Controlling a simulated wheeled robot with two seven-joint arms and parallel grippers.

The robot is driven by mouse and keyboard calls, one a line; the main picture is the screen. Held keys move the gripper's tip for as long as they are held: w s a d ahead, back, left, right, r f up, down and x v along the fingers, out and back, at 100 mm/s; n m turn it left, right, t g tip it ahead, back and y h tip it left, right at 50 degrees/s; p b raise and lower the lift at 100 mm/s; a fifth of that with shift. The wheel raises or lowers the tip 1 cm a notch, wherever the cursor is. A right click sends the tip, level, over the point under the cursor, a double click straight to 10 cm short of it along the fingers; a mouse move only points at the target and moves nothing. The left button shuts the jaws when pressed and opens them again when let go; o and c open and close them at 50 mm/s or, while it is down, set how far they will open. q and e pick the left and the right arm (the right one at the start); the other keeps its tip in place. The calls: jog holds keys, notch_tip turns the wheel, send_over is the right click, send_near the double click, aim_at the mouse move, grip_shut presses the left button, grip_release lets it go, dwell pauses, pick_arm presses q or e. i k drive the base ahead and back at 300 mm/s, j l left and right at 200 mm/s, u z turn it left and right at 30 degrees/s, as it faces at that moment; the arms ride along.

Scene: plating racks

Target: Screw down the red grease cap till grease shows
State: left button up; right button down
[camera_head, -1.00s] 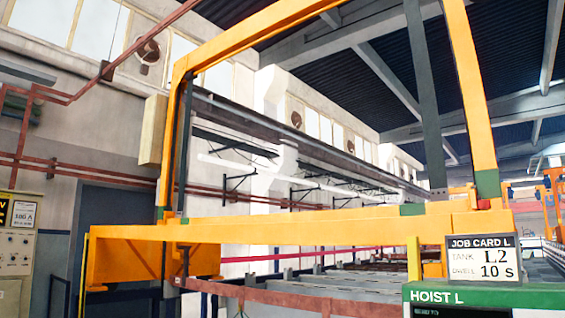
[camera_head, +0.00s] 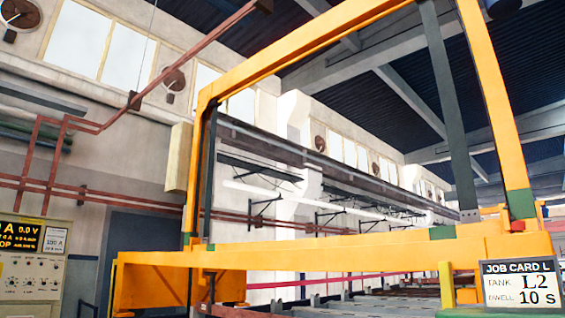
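No red grease cap can be made out in the head view, and no grease shows. Neither of my grippers is in view. A large yellow hoist frame (camera_head: 330,251) spans the picture, with a long horizontal beam, a left post and a right post. A small red part (camera_head: 493,210) sits where the right post meets the beam; it is too small to tell what it is.
A job card (camera_head: 521,284) reading L2, dwell 10 s stands at the lower right. A control cabinet (camera_head: 30,262) with a lit display is at the lower left. Red pipes (camera_head: 50,150) run along the wall. Tanks lie low behind the beam.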

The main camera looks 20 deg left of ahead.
aim_at(520, 225)
jog(key=z, duration=2)
jog(key=i+z, duration=0.1)
jog(key=i, duration=0.35)
jog(key=i+u, duration=0.1)
jog(key=i, duration=0.45)
jog(key=i+u, duration=0.15)
jog(key=i, duration=0.45)
jog(key=i+u, duration=0.1)
jog(key=i, duration=0.45)
jog(key=i+l+u, duration=0.15)
jog(key=i, duration=0.4)
jog(key=i+l+u, duration=0.1)
jog(key=i, duration=0.5)
jog(key=i+u, duration=0.15)
jog(key=i, duration=0.55)
jog(key=i+u, duration=0.2)
jog(key=i, duration=0.55)
jog(key=i+l+u, duration=0.15)
jog(key=i, duration=0.55)
jog(key=i+u, duration=0.25)
jog(key=k+j+u, duration=0.1)
jog(key=u, duration=2.45)
